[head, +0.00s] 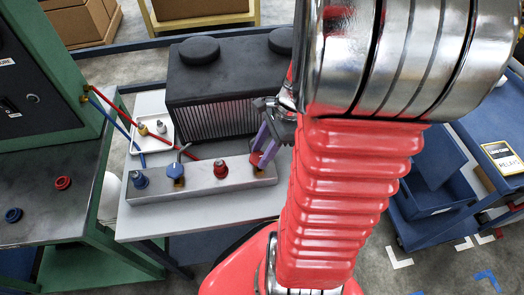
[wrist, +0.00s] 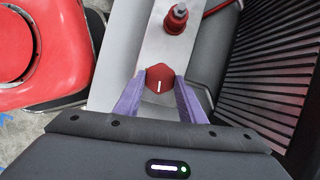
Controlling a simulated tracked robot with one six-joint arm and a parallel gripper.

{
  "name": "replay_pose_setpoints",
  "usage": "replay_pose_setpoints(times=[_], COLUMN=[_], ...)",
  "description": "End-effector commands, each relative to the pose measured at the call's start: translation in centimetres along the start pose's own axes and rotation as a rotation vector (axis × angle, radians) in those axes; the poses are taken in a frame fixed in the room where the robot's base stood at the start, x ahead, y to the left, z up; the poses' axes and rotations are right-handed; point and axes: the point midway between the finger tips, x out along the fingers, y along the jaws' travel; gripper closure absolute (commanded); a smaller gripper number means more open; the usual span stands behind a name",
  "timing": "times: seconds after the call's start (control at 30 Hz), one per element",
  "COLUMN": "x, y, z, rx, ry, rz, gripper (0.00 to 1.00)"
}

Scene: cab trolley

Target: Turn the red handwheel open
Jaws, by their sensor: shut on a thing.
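The red handwheel (head: 257,159) sits at the right end of a grey metal block (head: 205,182) on the trolley in the head view. In the wrist view the red handwheel (wrist: 160,74) lies between the purple fingers, with a short white mark on top pointing nearly straight up the picture. My gripper (wrist: 159,84) is shut on it, one finger on each side. In the head view my gripper (head: 264,146) comes down over the wheel, and my arm hides part of the view behind it.
A blue handwheel (head: 175,171), a red fitting (head: 220,169) and a blue fitting (head: 139,179) stand on the same block. The red fitting also shows in the wrist view (wrist: 176,19). A dark finned unit (head: 215,85) stands close behind. A white tray (head: 153,128) is at left.

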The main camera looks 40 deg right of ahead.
Motion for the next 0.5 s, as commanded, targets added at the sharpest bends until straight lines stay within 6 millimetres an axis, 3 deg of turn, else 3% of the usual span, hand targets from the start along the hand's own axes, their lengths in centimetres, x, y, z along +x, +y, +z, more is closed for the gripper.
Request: replay_pose_setpoints(times=[0.5], x=[0.05], y=[-0.63], z=[0.15], rx=[-0.417], ry=[0.0], rz=[0.172], gripper=[0.86])
